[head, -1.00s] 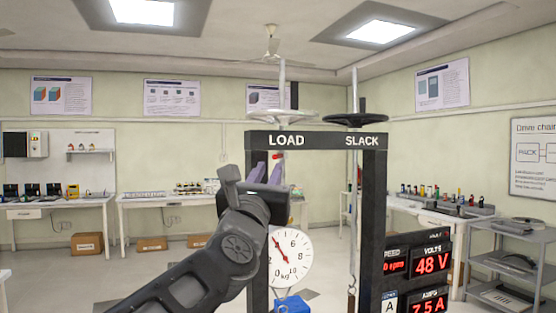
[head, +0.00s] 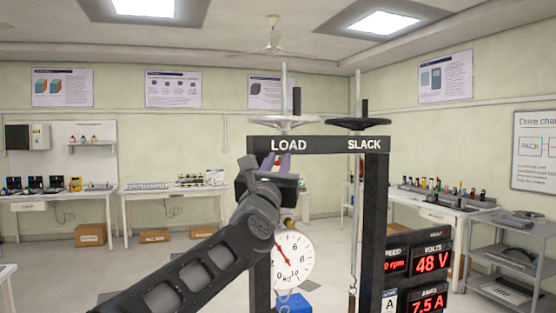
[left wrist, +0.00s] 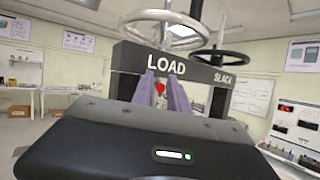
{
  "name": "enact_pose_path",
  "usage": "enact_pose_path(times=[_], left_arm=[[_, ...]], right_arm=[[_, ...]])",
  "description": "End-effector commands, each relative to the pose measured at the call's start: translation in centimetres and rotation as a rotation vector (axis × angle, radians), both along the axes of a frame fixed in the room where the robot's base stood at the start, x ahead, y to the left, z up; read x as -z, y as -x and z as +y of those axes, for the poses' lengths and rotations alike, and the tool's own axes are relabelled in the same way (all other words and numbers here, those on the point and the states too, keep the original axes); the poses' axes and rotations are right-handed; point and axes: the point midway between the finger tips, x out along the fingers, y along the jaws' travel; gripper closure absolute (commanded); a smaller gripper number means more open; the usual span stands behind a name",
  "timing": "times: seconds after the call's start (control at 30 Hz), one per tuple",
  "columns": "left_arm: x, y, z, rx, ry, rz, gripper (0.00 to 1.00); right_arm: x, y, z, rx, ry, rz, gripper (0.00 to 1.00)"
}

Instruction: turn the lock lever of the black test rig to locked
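The black test rig (head: 374,200) stands ahead with a top beam marked LOAD and SLACK. My left gripper (head: 277,162) is in front of the beam's LOAD end, its purple fingers pointing away from me. In the left wrist view the two fingers (left wrist: 164,92) stand apart, with a small red knob (left wrist: 160,87) showing between them. The knob may be the end of the lock lever; the lever's arm and its position are hidden. I cannot tell whether the fingers touch the knob. My right gripper is in neither view.
A white handwheel (head: 285,121) and a black handwheel (head: 358,123) sit above the beam. A round dial (head: 293,262) and a blue block (head: 292,303) hang below my gripper. Lit red displays (head: 429,263) stand at right. A grey shelf (head: 512,262) is farther right.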

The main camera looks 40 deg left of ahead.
Motion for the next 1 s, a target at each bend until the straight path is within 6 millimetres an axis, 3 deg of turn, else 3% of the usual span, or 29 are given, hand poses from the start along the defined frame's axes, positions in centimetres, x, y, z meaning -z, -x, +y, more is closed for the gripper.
enact_pose_path(times=[0.1, 0.33, 1.0], left_arm=[[0.02, 0.02, -0.02, 0.000, 0.000, 0.000, 0.82], [0.03, 0.03, -0.03, 0.000, 0.000, 0.000, 1.00], [0.03, 0.02, -0.06, 0.001, 0.000, 0.000, 1.00]], right_arm=[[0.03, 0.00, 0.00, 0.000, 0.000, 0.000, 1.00], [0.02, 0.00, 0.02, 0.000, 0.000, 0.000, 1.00], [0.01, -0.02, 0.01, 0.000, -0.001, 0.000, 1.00]])
